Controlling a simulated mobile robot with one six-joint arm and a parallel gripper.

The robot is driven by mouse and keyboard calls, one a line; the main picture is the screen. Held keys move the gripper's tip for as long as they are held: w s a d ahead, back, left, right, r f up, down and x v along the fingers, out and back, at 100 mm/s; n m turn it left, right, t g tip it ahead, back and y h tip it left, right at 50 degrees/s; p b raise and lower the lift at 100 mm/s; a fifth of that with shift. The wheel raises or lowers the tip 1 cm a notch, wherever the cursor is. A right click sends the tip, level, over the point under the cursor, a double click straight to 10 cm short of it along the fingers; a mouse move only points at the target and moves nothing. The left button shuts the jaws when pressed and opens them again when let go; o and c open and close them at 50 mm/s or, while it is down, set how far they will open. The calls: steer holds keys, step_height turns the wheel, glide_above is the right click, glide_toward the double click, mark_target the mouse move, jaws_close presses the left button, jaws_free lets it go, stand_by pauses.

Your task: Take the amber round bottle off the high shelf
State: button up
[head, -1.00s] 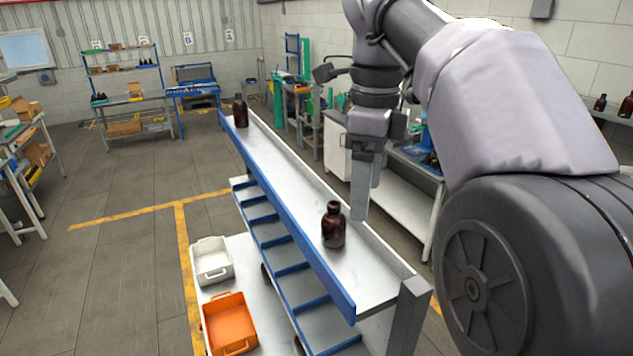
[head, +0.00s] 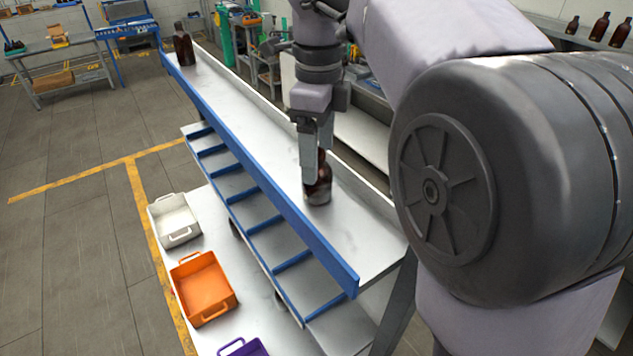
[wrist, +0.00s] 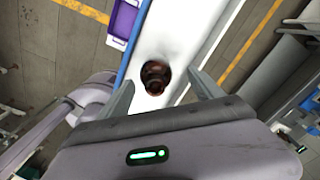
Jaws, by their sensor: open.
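An amber round bottle (head: 319,188) stands upright on the high shelf (head: 345,235), toward its near end. My gripper (head: 316,172) points down at this bottle, and its fingers hide part of the bottle in the head view. In the wrist view my gripper (wrist: 163,92) is open, and the bottle (wrist: 155,77) shows from above, just past the gap between the two fingertips. I cannot tell whether a finger touches it. A second amber bottle (head: 183,45) stands at the far end of the same shelf.
A blue lip (head: 262,180) edges the shelf's left side. Blue-divided bays lie below. A white bin (head: 174,220), an orange bin (head: 203,288) and a purple bin (head: 243,348) sit on the lower deck. Several brown bottles (head: 600,27) stand at the right back.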

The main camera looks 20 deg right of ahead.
steer(key=f, duration=0.2)
steer(key=s+f, duration=0.1)
steer(key=f, duration=0.1)
steer(key=shift+a, duration=0.25)
steer(key=shift+f, duration=0.2)
steer(key=shift+w+d, duration=0.1)
steer(key=shift+w, duration=0.25)
steer(key=shift+c, duration=0.7)
steer(key=shift+s, duration=0.25)
steer(key=c, duration=1.1)
steer(key=shift+c, duration=1.4)
steer(key=shift+w, duration=0.2)
